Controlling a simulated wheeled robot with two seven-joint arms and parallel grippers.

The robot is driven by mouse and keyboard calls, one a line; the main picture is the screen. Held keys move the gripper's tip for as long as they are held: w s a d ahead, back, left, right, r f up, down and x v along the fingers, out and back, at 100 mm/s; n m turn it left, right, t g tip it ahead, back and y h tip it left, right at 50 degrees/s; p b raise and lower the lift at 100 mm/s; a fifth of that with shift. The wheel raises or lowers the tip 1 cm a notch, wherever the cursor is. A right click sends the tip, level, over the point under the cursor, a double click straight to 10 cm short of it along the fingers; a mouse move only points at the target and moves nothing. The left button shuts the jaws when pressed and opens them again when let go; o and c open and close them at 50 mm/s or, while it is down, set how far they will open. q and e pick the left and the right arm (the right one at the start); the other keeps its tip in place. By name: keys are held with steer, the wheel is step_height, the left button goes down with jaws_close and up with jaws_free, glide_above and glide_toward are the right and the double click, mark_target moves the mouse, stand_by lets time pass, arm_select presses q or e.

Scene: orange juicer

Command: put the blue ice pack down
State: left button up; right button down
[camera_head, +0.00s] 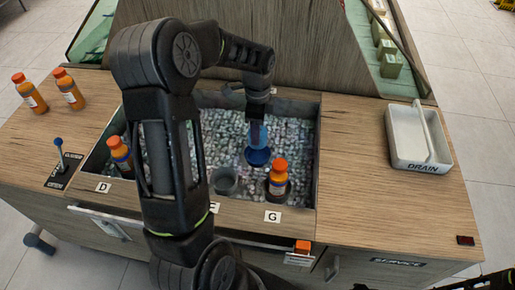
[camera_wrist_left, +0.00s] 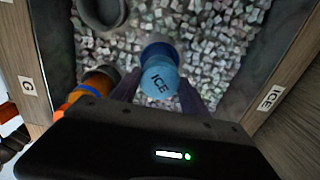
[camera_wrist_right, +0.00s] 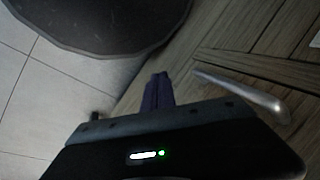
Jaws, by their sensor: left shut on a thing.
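The blue ice pack (camera_head: 257,156) is in the ice-filled bin, upright, with a light blue upper part and a darker blue lower end. In the left wrist view its top (camera_wrist_left: 160,80) reads ICE. My left gripper (camera_head: 258,115) reaches down from above, and its two fingers are shut on the pack from both sides. Whether the pack's bottom touches the ice (camera_head: 225,150) cannot be told. My right gripper (camera_wrist_right: 158,92) is empty, its fingers together, low near the wooden cabinet front.
A grey empty cup holder (camera_head: 225,181) and an orange bottle (camera_head: 278,178) at label G stand along the bin's front edge. Another bottle (camera_head: 120,155) is at D. Two bottles (camera_head: 68,88) stand on the left counter. A white DRAIN tray (camera_head: 418,145) sits right.

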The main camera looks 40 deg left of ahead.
arm_select(q)
steer(key=shift+f, duration=1.75)
steer(key=shift+f, duration=1.85)
steer(key=shift+f, duration=0.1)
steer(key=shift+f+b, duration=0.3)
steer(key=o, duration=1.5)
steer(key=shift+r, duration=0.15)
step_height(320, 180, up, 12)
steer(key=shift+r+p, duration=0.25)
steer(key=shift+p, duration=0.1)
